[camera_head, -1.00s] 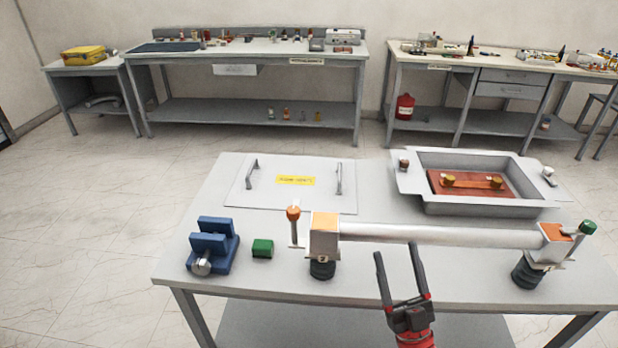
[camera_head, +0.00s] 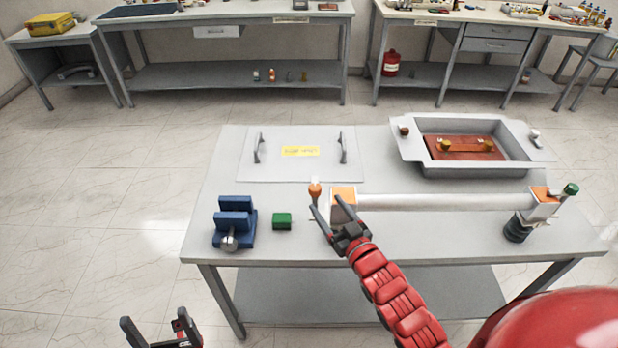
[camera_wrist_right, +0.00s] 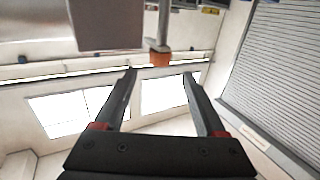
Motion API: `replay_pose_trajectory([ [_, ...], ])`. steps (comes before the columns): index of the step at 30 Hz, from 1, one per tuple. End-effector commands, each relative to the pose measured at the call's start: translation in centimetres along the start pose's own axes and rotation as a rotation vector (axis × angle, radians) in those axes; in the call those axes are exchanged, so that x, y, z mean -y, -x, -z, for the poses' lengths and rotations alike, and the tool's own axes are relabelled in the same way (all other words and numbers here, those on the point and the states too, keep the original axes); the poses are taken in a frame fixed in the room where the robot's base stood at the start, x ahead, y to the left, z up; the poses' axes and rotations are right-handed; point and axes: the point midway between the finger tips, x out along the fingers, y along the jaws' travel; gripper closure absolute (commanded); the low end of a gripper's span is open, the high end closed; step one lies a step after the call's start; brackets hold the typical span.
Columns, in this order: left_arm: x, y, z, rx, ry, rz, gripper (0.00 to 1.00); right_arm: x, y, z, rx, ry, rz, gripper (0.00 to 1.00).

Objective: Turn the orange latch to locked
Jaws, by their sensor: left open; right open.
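The orange latch (camera_head: 315,189) has an orange knob on a short stem. It stands at the left end of the pale tube (camera_head: 440,202), beside the orange-topped left block (camera_head: 343,194). My right gripper (camera_head: 327,204) is open, its fingertips near the latch and the block. In the right wrist view the latch's orange end (camera_wrist_right: 159,58) shows just beyond the gap between the open fingers (camera_wrist_right: 159,74), apparently not touched. My left gripper (camera_head: 155,322) is open and empty at the lower left, away from the table.
A blue vise (camera_head: 235,222) and a green block (camera_head: 282,221) stand left of the latch. Behind are a plate with two handles (camera_head: 300,168) and a grey tray (camera_head: 415,152). A green-capped latch (camera_head: 570,189) is at the tube's right end.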

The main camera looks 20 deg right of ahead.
Motion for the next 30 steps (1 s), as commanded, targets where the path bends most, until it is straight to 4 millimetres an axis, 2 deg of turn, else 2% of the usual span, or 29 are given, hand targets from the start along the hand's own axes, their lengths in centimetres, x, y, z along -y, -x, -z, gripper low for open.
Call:
replay_pose_trajectory([
  [1,0.0,-0.5,0.1,0.000,0.000,0.000,0.11,0.1,-1.2,0.5,-0.003,0.000,0.003,0.27],
  [7,0.1,-1.8,0.3,0.000,0.000,0.000,0.11,0.3,-5.5,0.6,-0.002,-0.002,0.005,0.27],
  [15,0.1,-2.9,0.5,0.000,0.000,0.000,0.11,0.1,-9.5,0.4,-0.002,0.002,0.002,0.27],
  [21,0.2,-3.2,0.5,0.000,0.000,0.000,0.11,0.1,-10.6,0.2,-0.002,0.002,0.001,0.27],
  [30,0.2,-3.2,0.5,0.000,0.000,0.000,0.11,0.0,-10.8,0.2,-0.003,0.001,0.001,0.27],
])
